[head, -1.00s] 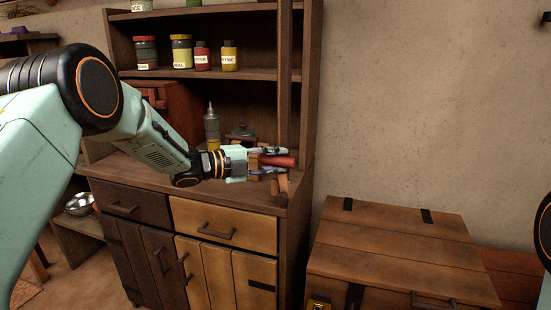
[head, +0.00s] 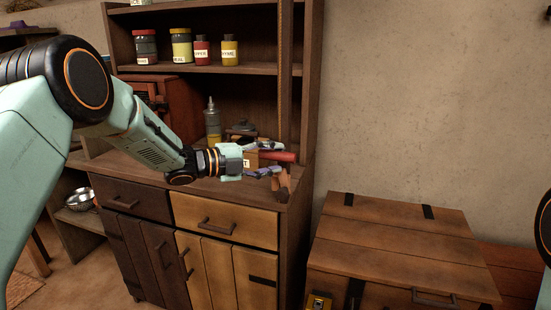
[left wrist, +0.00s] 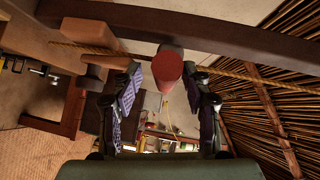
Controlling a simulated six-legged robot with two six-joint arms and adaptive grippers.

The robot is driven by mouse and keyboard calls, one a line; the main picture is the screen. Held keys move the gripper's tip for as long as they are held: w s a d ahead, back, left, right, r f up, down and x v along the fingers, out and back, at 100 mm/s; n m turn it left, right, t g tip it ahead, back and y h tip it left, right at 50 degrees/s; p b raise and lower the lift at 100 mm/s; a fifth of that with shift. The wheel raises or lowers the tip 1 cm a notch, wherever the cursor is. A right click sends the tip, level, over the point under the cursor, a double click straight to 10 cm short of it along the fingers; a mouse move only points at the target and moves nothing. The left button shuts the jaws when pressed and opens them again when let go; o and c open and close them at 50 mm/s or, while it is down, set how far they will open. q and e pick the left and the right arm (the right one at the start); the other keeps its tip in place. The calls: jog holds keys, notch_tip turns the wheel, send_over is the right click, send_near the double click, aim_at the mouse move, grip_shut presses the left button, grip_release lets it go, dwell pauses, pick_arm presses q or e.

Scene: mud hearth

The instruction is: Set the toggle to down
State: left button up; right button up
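A red-ended lever, which looks like the toggle (head: 281,156), sticks out above the cabinet counter near its right side. In the left wrist view its round red end (left wrist: 167,67) faces the camera, level with the gap between the fingertips. Which setting it is in, I cannot tell. My left gripper (head: 276,159) is open, with one finger above and one below the lever in the head view. In the left wrist view the fingers (left wrist: 163,88) stand apart on both sides of the red end, with no clear contact. My right gripper is out of view.
A tan labelled box (head: 250,158) and a wooden bracket (head: 283,184) are close to the left gripper. A bottle (head: 212,122) and a dark lidded pot (head: 241,129) stand behind. Jars (head: 181,47) line the shelf. A wooden chest (head: 395,235) stands at right.

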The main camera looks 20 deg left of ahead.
pick_arm(q)
jog(key=f+v, duration=0.1)
jog(key=v, duration=0.5)
jog(key=shift+s+a+r, duration=0.25)
jog(key=shift+a+r, duration=0.05)
jog(key=shift+r, duration=0.25)
jog(key=s+d+f+n+g+y, duration=0.1)
jog(key=s+f+n+y, duration=0.4)
jog(key=f+n, duration=0.6)
jog(key=s+d+f+n+g+y, duration=0.1)
jog(key=s+f+n+y, duration=0.2)
jog(key=s+f+n, duration=0.65)
jog(key=s+f+n+g+y, duration=0.1)
jog(key=s+f, duration=0.4)
jog(key=s, duration=0.5)
jog(key=s+f+n+g+y, duration=0.1)
jog(key=s+f+g, duration=0.4)
jog(key=s, duration=0.6)
jog(key=s+f+n+g+y, duration=0.2)
jog(key=s+f, duration=0.3)
jog(key=s, duration=0.6)
jog(key=shift+d+n+g, duration=0.15)
jog(key=shift+n+g, duration=0.45)
jog(key=shift+n, duration=0.25)
